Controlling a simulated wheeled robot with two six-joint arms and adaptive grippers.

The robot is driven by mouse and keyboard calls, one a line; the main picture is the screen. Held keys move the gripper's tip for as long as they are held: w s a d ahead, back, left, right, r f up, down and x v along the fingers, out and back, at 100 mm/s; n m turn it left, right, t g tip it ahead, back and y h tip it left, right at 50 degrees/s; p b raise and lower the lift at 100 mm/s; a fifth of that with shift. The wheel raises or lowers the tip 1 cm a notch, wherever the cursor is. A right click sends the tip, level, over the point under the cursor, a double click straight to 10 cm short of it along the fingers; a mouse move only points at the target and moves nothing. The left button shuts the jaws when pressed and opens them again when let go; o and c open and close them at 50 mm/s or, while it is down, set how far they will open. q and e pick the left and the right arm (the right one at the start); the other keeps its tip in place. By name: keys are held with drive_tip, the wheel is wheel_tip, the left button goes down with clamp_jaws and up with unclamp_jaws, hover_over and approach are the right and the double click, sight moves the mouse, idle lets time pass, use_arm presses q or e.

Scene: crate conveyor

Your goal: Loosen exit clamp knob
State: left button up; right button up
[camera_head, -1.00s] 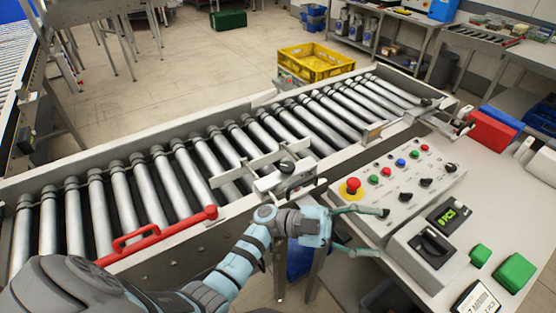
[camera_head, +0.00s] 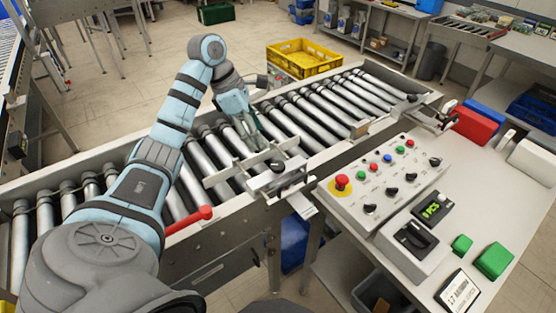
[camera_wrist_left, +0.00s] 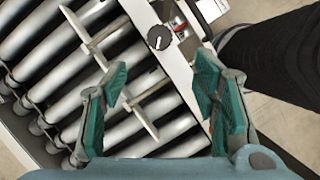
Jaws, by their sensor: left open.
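A black clamp knob (camera_head: 277,166) sits on a grey metal clamp block (camera_head: 265,181) at the near rail of the roller conveyor. In the left wrist view the knob (camera_wrist_left: 159,37) has a white pointer line and lies ahead of the fingers, roughly between them. My left gripper (camera_head: 254,140) is above the rollers, just behind the knob in the head view. Its green-padded fingers (camera_wrist_left: 159,82) are spread open and empty, apart from the knob. The clamp's guide bars (camera_head: 228,173) reach over the rollers. My right gripper is not in view.
A control panel (camera_head: 329,196) with a red emergency button (camera_head: 342,182) stands right of the clamp. The red lever (camera_head: 190,219) on the near rail is partly hidden by my left arm. A yellow crate (camera_head: 303,69) is behind the conveyor. Another knobbed fitting (camera_head: 411,98) is at the far end.

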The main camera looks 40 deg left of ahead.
use_arm(q)
drive_tip(key=b, duration=0.4)
hover_over(277, 165)
drive_tip(key=s+a, duration=0.2)
wheel_tip(277, 165, down, 7)
drive_tip(key=shift+w+a+r, duration=0.1)
drive_tip(key=shift+r, duration=0.05)
drive_tip(key=x, duration=0.3)
drive_tip(key=shift+w, duration=0.25)
drive_tip(key=shift+w+d+f, duration=0.1)
drive_tip(key=shift+d+f, duration=0.2)
drive_tip(key=shift+f, duration=0.15)
drive_tip(key=c, duration=1.2)
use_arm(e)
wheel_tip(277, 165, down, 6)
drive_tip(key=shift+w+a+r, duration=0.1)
